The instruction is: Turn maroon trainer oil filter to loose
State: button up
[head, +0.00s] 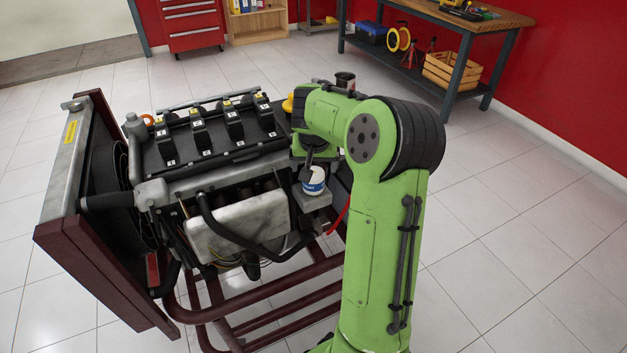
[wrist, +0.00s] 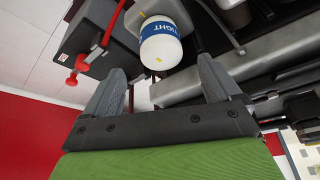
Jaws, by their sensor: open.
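The maroon trainer (head: 257,334) is an engine on a maroon tube frame, left of my arm in the head view. Its oil filter (head: 314,182) is a white can with a blue band, low on the engine's right side. In the wrist view the oil filter (wrist: 161,42) shows the word "TIGHT" on the band and small yellow marks. My gripper (wrist: 164,77) is open and empty, with the filter just beyond its fingertips, not between them. In the head view my gripper (head: 312,165) is just above the filter, partly hidden by my arm.
A red lever or knob (wrist: 82,62) on a dark box sits left of the filter in the wrist view. The radiator (head: 75,165) stands at the engine's left end. A workbench (head: 440,20) is at the back right. The floor on the right is clear.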

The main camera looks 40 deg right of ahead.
aim_at(314, 177)
jog(key=b+x, duration=0.2)
jog(key=x, duration=0.6)
jog(key=shift+f, duration=0.25)
jog(key=c, duration=1)
